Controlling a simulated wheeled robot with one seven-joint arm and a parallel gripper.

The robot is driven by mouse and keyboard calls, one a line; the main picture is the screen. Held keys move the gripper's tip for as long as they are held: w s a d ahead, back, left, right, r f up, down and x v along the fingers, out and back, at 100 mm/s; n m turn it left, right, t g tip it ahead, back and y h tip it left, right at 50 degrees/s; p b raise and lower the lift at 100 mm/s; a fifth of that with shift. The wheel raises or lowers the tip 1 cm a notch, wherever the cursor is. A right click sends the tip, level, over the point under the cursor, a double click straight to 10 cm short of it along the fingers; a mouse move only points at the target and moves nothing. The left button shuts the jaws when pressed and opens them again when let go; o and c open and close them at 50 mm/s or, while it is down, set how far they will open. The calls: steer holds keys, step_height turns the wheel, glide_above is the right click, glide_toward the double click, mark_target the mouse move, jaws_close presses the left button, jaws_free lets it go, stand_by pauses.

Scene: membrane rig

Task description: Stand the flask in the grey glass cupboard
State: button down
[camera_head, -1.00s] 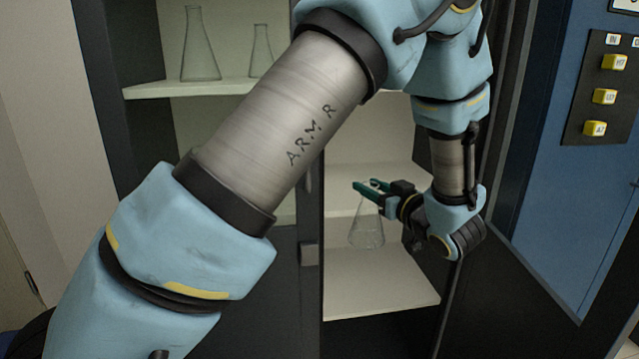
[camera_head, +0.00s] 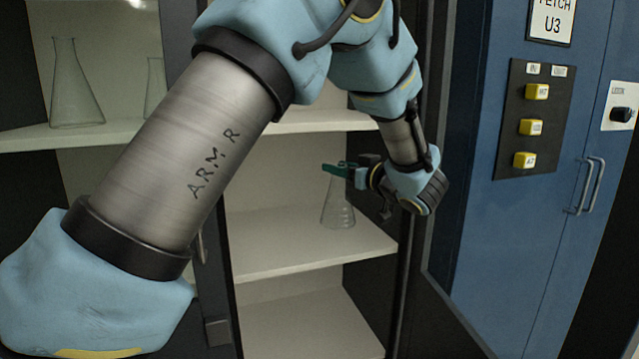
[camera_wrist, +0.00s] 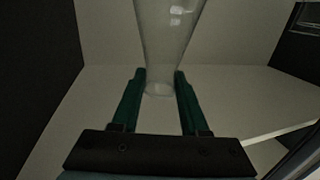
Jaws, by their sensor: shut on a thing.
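The flask (camera_head: 339,207) is clear conical glass with a clear body and narrow neck. It is upright inside the grey glass cupboard (camera_head: 217,333), over the middle shelf (camera_head: 300,249). I cannot tell whether its base touches that shelf. My gripper (camera_head: 338,169) reaches in from the right, its green fingers shut on the flask's neck. In the wrist view the flask (camera_wrist: 168,40) rises between the fingers of my gripper (camera_wrist: 159,78), with its rim towards the camera.
Two more glass flasks, a large one (camera_head: 75,88) and a smaller one (camera_head: 155,88), stand on the upper left shelf (camera_head: 75,134). The cupboard's dark right side is close to my wrist. A blue cabinet (camera_head: 480,220) with yellow buttons stands at the right. The middle shelf looks otherwise clear.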

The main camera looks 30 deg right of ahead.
steer(key=w+p, duration=0.2)
steer(key=w, duration=0.6)
step_height(320, 180, down, 7)
steer(key=w+d+p, duration=0.1)
steer(key=p, duration=0.1)
steer(key=shift+p, duration=0.3)
steer(key=shift+w+f, duration=0.1)
steer(key=shift+c, duration=2.1)
jaws_free()
